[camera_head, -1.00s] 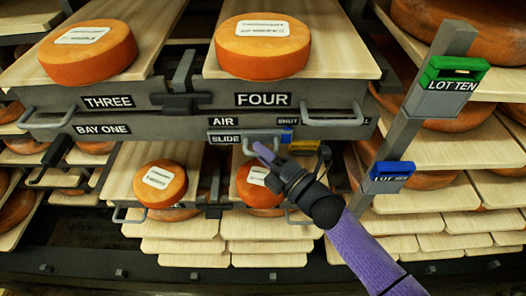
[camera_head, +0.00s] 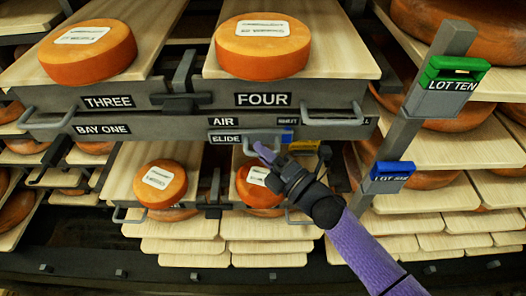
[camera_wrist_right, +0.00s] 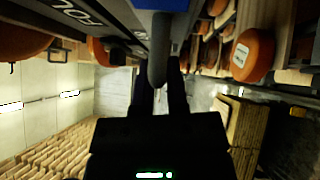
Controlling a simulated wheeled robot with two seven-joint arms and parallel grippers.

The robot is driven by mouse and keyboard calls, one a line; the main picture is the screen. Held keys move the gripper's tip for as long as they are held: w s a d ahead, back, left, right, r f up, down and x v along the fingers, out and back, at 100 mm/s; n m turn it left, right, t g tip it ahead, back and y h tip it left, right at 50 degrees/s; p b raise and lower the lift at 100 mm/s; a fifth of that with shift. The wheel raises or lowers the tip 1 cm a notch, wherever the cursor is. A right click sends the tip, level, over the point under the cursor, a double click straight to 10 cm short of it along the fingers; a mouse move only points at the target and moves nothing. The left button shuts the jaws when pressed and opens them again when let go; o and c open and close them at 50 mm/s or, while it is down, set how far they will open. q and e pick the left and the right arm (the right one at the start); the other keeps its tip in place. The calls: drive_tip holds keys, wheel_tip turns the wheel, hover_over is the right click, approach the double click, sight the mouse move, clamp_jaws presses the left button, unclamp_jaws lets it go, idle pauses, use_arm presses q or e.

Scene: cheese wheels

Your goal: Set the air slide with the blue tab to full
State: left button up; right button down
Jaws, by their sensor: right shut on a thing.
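The air slide (camera_head: 225,137) is a grey plate labelled SLIDE under the word AIR on the front of the rack. It has a grey bar handle and a blue tab (camera_head: 289,134) at its right end. The tab sits near the SHUT mark, left of the mostly covered FULL mark. My right gripper (camera_head: 264,151) is shut on the slide's handle from below. In the right wrist view, the handle (camera_wrist_right: 158,50) stands between the two dark fingers, below a blue patch. My left gripper is not in view.
A drawer handle (camera_head: 333,117) is close on the right. A post with green (camera_head: 455,68) and blue (camera_head: 392,170) lot tags stands further right. A cheese wheel (camera_head: 257,188) lies below the gripper.

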drive_tip(key=d, duration=0.7)
drive_tip(key=shift+d+f, duration=0.1)
drive_tip(key=shift+d, duration=0.25)
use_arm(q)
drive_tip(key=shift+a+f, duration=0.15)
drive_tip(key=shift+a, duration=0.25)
use_arm(e)
drive_tip(key=c, duration=0.7)
unclamp_jaws()
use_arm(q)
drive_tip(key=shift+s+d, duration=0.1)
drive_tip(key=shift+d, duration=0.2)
use_arm(e)
drive_tip(key=shift+o, duration=0.2)
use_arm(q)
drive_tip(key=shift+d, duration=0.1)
